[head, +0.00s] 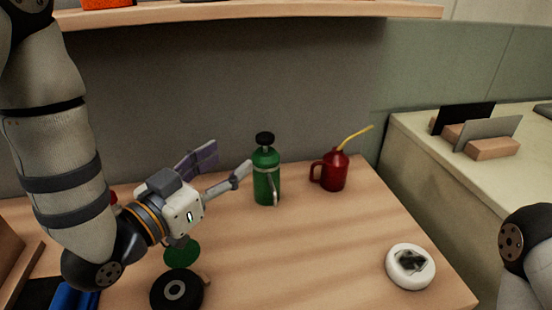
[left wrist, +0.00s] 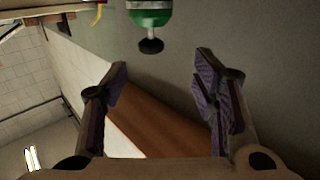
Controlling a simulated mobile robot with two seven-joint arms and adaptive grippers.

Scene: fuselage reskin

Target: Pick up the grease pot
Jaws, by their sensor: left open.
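A green bottle-shaped pot (head: 266,175) with a black knob and a grey lever on its side stands upright at the back of the wooden table. I cannot be sure that it is the grease pot. My left gripper (head: 226,164) is open and empty, left of the green pot and apart from it. In the left wrist view the green pot (left wrist: 150,12) hangs inverted at the top edge, beyond my open left fingers (left wrist: 161,68); part of it is cut off. My right gripper is out of view.
A red oil can (head: 333,172) with a yellow spout stands right of the green pot. A white round dish (head: 399,279) lies front right. A black round object (head: 176,290) and a green disc (head: 182,251) lie below my left gripper. A shelf (head: 250,12) hangs above. The table's middle is clear.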

